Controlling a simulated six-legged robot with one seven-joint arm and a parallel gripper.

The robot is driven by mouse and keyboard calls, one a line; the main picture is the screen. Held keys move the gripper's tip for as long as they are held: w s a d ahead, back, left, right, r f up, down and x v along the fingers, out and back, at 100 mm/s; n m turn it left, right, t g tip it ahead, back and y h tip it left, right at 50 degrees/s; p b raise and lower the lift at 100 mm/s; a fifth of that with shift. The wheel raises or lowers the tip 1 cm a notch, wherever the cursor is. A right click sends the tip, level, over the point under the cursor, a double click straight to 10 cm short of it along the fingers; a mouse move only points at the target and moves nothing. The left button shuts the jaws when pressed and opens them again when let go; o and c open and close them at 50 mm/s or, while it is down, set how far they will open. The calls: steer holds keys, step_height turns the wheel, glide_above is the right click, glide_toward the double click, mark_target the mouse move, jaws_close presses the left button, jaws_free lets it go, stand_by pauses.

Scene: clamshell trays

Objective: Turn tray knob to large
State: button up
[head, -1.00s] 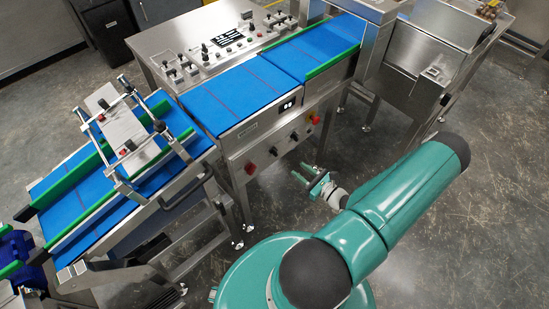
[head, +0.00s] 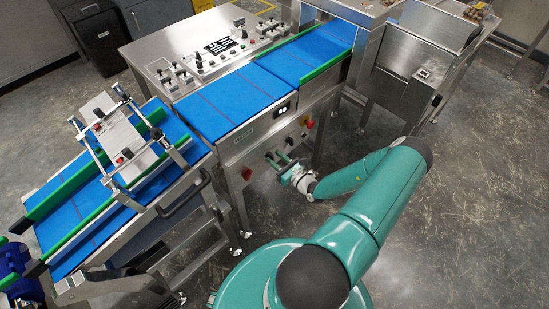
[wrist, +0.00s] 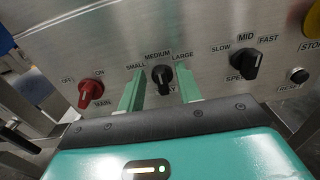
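The black tray knob (wrist: 162,78) sits on the steel panel in the wrist view, under the labels SMALL, MEDIUM and LARGE. It appears to stand roughly upright, towards MEDIUM. The label below it is partly hidden by a finger, with only its last letter showing. My gripper (wrist: 160,82) is open, its two green fingers pointing at the panel, one on each side of the knob with gaps between. In the head view my gripper (head: 277,160) is close to the front panel.
Left of the tray knob is the red main knob (wrist: 90,92) with OFF and ON labels. Right of it is the black speed knob (wrist: 244,66), with a small black button (wrist: 298,76) and a yellow stop part (wrist: 313,22) beyond. Blue conveyor belts (head: 222,104) run above the panel.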

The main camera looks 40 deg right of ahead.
steer(key=shift+w, duration=0.6)
steer(key=shift+c, duration=0.2)
jaws_close()
steer(key=shift+m, duration=0.3)
steer(key=shift+d+f+m, duration=0.1)
steer(key=shift+d+m, duration=0.05)
steer(key=shift+m, duration=1.25)
steer(key=shift+d+f+m, duration=0.1)
steer(key=shift+d+m, duration=0.1)
steer(key=shift+m, duration=1.2)
steer(key=shift+d+f+m, duration=0.1)
steer(key=shift+d+m, duration=0.05)
steer(key=shift+m, duration=1.25)
